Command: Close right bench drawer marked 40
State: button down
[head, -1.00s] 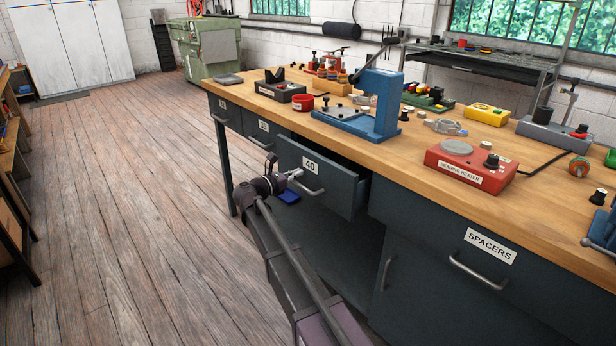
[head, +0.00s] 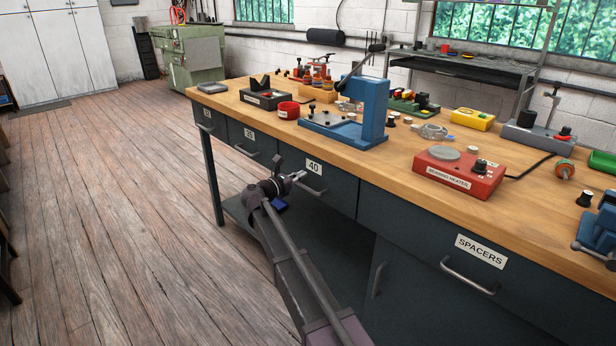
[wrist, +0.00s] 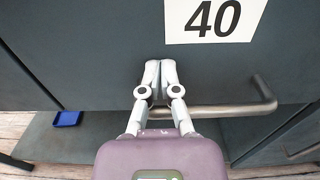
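The drawer marked 40 (head: 340,190) is a dark grey front under the bench top. It now looks flush with the front of the bench. Its white label (wrist: 214,18) is at the top of the wrist view. Its bar handle (wrist: 225,110) runs to the right from behind my fingers, which hide its left end. My gripper (wrist: 160,68) has its two fingers together, with the tips at or very near the drawer front below the label. I see nothing clearly held between them. In the head view my gripper (head: 299,177) is at the handle's left end.
The drawer marked 35 (head: 252,140) is to the left and looks shut. The drawer marked SPACERS (head: 440,245) is to the right, also shut. A blue tray (wrist: 68,118) sits on the lower shelf. Open wooden floor (head: 110,220) lies left of the bench.

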jog(key=shift+w+d+r, duration=0.1)
jog(key=shift+w+d, duration=0.05)
jog(key=shift+w, duration=0.15)
jog(key=v, duration=1.4)
jog(key=shift+s, duration=0.35)
jog(key=s+d+f+m+g+y, duration=0.1)
jog(key=s+d+f+m+g, duration=0.25)
jog(key=d, duration=0.45)
jog(key=s+d+f+m+g+y, duration=0.25)
jog(key=d+f+m, duration=0.25)
jog(key=d, duration=0.3)
jog(key=s+d+f+m+g+y, duration=0.1)
jog(key=s+d+f+m+g, duration=0.3)
jog(key=d, duration=0.4)
jog(key=s+d+f+m+g+y, duration=0.1)
jog(key=s+d+f+m+y, duration=0.25)
jog(key=s+m, duration=0.45)
jog(key=s+d+f+m+g+y, duration=0.2)
jog(key=s+d+m+y, duration=0.3)
jog(key=s+m, duration=0.3)
notch_tip(320, 180, up, 34)
jog(key=n+p, duration=0.1)
jog(key=p, duration=3.3)
jog(key=shift+s, duration=0.45)
jog(key=shift+a+n+p, duration=0.1)
jog(key=shift+n+p, duration=0.15)
jog(key=shift+p, duration=0.05)
